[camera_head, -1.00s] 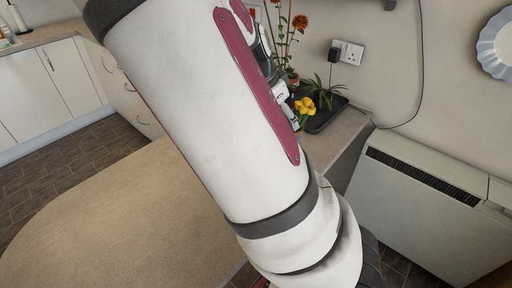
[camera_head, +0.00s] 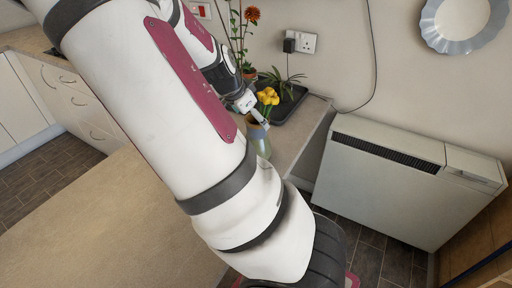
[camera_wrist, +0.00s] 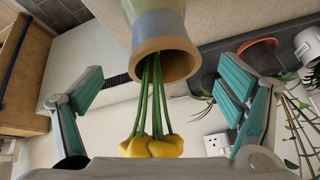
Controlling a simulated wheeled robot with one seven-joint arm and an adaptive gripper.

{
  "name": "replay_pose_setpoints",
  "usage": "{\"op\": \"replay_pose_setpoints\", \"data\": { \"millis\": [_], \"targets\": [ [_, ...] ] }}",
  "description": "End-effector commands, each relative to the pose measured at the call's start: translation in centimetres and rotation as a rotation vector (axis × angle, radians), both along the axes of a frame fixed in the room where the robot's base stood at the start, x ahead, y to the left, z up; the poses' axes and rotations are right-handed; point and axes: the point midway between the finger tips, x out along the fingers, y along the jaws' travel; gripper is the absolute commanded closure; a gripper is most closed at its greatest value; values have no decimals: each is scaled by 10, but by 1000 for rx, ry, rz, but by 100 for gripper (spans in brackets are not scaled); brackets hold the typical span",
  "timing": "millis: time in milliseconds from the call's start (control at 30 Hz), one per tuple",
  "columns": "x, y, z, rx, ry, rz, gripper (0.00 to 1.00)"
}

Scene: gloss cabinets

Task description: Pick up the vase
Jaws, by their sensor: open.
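The vase (camera_head: 259,141) is pale green with a bluish band and holds yellow flowers (camera_head: 267,97). It stands on the counter near its right end, in the head view. In the wrist view the vase (camera_wrist: 163,50) comes in from the top with its brown rim, and its yellow flowers (camera_wrist: 152,147) point down between the fingers. My gripper (camera_wrist: 160,98) is open, with one teal-padded finger on each side of the flower stems. Neither finger touches the vase. In the head view my arm hides part of the counter, and only part of my gripper (camera_head: 258,115) shows beside the flowers.
A black tray (camera_head: 287,104) with a spiky plant stands behind the vase. A terracotta pot (camera_head: 249,72) with tall orange flowers is at its left. A wall socket (camera_head: 301,42) is above. A white heater (camera_head: 400,180) stands to the right. A beige table (camera_head: 110,215) fills the front left.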

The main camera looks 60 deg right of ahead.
Motion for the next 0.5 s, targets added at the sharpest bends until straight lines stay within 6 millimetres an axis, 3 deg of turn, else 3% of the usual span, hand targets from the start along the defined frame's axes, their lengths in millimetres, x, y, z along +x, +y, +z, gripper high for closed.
{"op": "replay_pose_setpoints", "data": {
  "millis": [233, 500],
  "targets": [
    [5, -17, -29, 2, 2, -4, 13],
    [6, -24, -41, 1, -1, -1, 13]
  ]
}}
